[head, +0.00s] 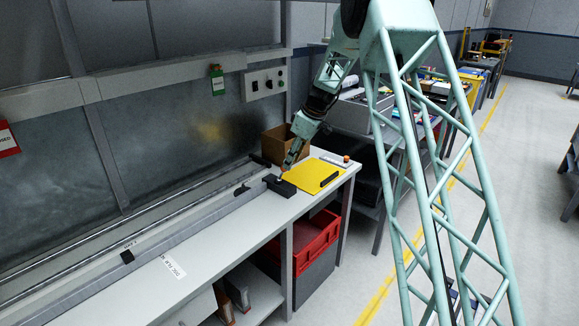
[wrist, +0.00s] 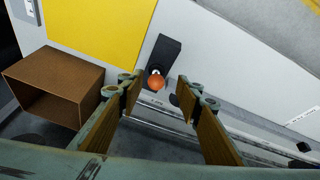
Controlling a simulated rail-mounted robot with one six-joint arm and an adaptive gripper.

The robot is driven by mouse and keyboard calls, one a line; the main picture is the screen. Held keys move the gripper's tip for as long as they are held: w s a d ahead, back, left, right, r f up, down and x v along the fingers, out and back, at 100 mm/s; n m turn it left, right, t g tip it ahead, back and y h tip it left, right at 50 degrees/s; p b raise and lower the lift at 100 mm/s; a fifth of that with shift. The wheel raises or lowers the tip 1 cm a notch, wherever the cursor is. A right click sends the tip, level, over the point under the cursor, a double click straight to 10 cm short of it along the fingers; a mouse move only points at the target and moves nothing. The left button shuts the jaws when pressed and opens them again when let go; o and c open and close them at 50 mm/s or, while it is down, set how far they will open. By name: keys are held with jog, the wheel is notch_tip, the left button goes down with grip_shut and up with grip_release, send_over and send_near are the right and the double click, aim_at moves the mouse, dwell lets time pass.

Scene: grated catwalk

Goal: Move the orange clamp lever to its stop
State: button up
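The clamp lever shows in the wrist view as a round orange knob (wrist: 155,82) at one end of a dark block (wrist: 166,52). In the head view the dark block (head: 279,187) sits on the bench beside a yellow sheet. My gripper (wrist: 159,86) is open, with one finger on each side of the knob in the wrist view. I see a gap on both sides, and no contact shows. In the head view my gripper (head: 283,174) points down just above the block and hides most of the lever.
A brown open box (wrist: 55,88) stands near my gripper, behind it in the head view (head: 277,142). The yellow sheet (head: 310,173) carries a black bar (head: 329,180). A rail (head: 190,228) runs along the bench's back. The bench front (head: 175,285) is mostly clear.

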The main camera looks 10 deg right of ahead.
jog(key=shift+v, duration=2.95)
jog(key=shift+s+a, duration=0.1)
jog(key=shift+r, duration=0.1)
jog(key=s+a+r+m, duration=0.1)
jog(key=s+a+r, duration=0.1)
jog(key=s+r, duration=0.65)
jog(key=s+a+r+m+h, duration=0.1)
jog(key=s+a+r+m, duration=0.15)
jog(key=s+r, duration=0.65)
jog(key=s+a+r+m, duration=0.1)
jog(key=s+a+r, duration=0.25)
jog(key=s, duration=1.05)
jog(key=s+f+m+h, duration=0.1)
jog(key=s+m, duration=0.4)
jog(key=s, duration=3.4)
jog(key=shift+s+d+f+h, duration=0.2)
jog(key=shift+f+h, duration=0.2)
jog(key=shift+f, duration=0.15)
